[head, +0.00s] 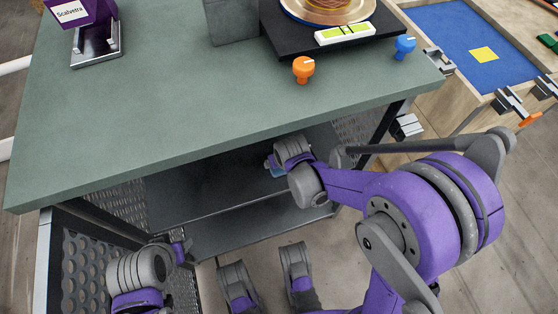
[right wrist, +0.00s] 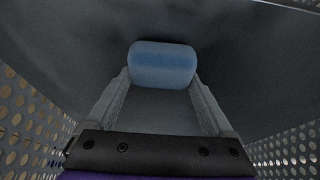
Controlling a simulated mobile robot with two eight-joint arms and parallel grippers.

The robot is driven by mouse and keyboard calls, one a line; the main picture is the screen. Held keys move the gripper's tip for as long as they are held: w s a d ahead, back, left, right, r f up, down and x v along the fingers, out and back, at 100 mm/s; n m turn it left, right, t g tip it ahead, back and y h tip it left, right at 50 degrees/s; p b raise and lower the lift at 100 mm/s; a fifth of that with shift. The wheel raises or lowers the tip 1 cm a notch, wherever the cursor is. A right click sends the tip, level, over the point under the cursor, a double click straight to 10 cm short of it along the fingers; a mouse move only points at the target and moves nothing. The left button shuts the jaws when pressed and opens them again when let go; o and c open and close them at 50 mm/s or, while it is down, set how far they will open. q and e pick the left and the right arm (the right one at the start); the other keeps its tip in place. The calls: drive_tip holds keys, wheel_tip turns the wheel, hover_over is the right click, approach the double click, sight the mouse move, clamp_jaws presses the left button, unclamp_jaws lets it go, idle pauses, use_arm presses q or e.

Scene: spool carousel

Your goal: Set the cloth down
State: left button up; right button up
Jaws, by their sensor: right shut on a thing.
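A blue rolled cloth (right wrist: 162,65) sits between the fingertips of my right gripper (right wrist: 162,80) in the right wrist view. The gripper is shut on it, with a finger at each side. In the head view my right gripper (head: 272,164) reaches under the green tabletop, above the dark lower shelf (head: 220,222). I cannot tell whether the cloth touches a surface. My left gripper (head: 184,251) is low at the left, beside the perforated side panel, and its fingers are not clear.
The green tabletop (head: 170,110) overhangs my right gripper. Perforated panels (head: 88,270) close the sides below. Bare shelf lies left of the right gripper.

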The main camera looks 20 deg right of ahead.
drive_tip(key=shift+f, duration=0.15)
drive_tip(key=o, duration=1)
drive_tip(key=shift+o, duration=0.2)
drive_tip(key=shift+r, duration=0.25)
drive_tip(key=p+v, duration=0.4)
drive_tip(key=v, duration=0.8)
